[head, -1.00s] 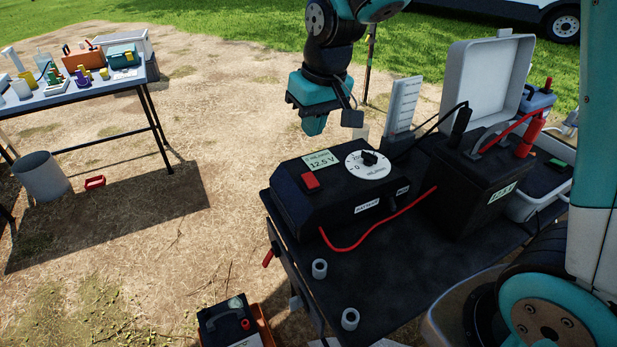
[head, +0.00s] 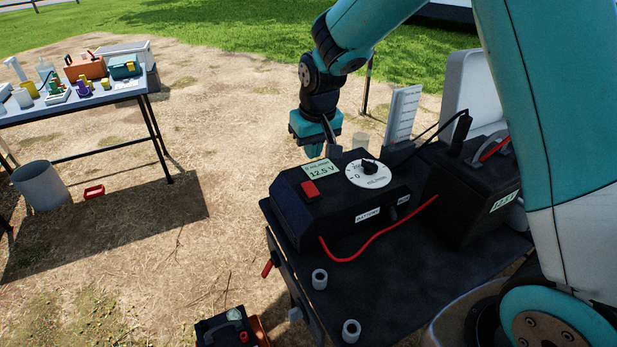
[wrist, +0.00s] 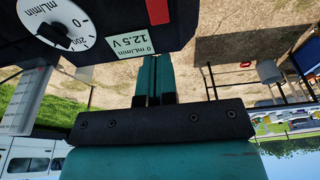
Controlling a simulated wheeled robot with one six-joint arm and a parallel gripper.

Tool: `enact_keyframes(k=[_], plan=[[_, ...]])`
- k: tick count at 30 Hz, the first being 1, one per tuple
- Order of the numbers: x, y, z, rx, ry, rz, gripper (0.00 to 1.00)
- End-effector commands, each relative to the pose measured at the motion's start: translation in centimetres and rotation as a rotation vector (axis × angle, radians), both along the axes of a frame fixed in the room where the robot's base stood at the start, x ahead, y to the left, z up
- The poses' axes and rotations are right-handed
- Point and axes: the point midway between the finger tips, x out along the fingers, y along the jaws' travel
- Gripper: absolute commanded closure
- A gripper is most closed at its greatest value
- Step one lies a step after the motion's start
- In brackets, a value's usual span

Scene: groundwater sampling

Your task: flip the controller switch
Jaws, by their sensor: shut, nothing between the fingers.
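The black controller box (head: 338,207) stands on the dark table. It has a red switch (head: 310,190) on its top left, a display reading 12.5 V (head: 321,169) and a white dial (head: 368,173) with a black knob. In the wrist view, the red switch (wrist: 157,10) is at the top edge, partly cut off, with the display (wrist: 128,42) beside it.
A black battery (head: 470,185) with cables stands right of the controller. An upright white card (head: 402,113) stands behind. Another table (head: 75,108) holds sampling gear at left.

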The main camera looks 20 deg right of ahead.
Motion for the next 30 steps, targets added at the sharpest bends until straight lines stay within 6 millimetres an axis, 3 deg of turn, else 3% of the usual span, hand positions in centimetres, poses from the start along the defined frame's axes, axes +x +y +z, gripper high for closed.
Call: enact_keyframes(k=[6,15,30], plan=[[0.8,0.1,-4.8,-0.001,0.007,0.0,1.0],[1.7,0.1,-9.0,0.0,0.003,0.0,1.0],[1.9,0.0,-9.8,0.0,0.002,-0.002,1.0]])
